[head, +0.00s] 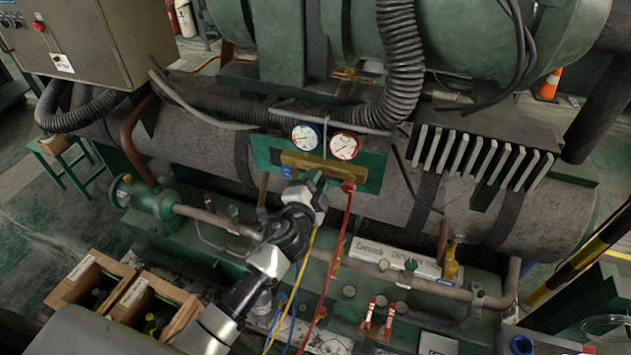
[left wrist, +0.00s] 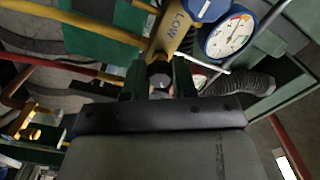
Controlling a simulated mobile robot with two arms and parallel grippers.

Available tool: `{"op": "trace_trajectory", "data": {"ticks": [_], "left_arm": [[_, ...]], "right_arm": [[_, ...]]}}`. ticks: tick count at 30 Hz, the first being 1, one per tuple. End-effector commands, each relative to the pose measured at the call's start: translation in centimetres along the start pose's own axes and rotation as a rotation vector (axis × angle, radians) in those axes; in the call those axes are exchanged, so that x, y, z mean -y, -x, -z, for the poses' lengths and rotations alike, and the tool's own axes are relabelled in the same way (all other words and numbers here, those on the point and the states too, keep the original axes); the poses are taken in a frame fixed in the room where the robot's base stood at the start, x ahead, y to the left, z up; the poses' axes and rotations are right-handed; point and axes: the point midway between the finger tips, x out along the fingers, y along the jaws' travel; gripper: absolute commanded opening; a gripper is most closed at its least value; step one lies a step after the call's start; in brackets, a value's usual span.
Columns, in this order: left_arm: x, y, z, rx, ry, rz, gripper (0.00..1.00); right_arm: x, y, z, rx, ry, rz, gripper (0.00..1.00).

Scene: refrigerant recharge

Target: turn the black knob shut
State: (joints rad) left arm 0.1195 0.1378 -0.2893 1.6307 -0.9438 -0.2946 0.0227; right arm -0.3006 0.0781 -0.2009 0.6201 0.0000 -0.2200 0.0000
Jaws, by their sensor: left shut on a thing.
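The black knob (left wrist: 159,74) sits at the end of the brass manifold body (left wrist: 178,32), which is marked LOW, in the left wrist view. My left gripper (left wrist: 159,80) is shut on it, one dark finger on each side. In the head view my left gripper (head: 314,184) reaches the lower edge of the brass manifold (head: 322,164) and hides the black knob. A blue knob (head: 288,172) is just left of the gripper, and a red knob (head: 348,186) is to its right. My right gripper is not in view.
The blue-rimmed gauge (head: 305,137) and red-rimmed gauge (head: 344,146) stand above the manifold on a green plate (head: 374,172). A yellow hose (head: 303,266) and a red hose (head: 334,262) hang beside my arm. Wooden crates (head: 92,278) with bottles stand at lower left.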

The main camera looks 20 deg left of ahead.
Motion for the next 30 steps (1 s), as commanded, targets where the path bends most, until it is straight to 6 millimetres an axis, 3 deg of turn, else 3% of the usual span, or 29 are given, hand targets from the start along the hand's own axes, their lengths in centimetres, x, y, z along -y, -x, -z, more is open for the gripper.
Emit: {"op": "trace_trajectory", "data": {"ticks": [15,30], "left_arm": [[-0.07,0.01,-0.03,0.000,-0.473,-0.002,0.03],[-0.17,0.04,-0.07,0.000,-0.712,-0.003,0.03]], "right_arm": [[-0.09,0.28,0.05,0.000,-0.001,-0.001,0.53],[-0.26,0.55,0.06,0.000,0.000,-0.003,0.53]]}}
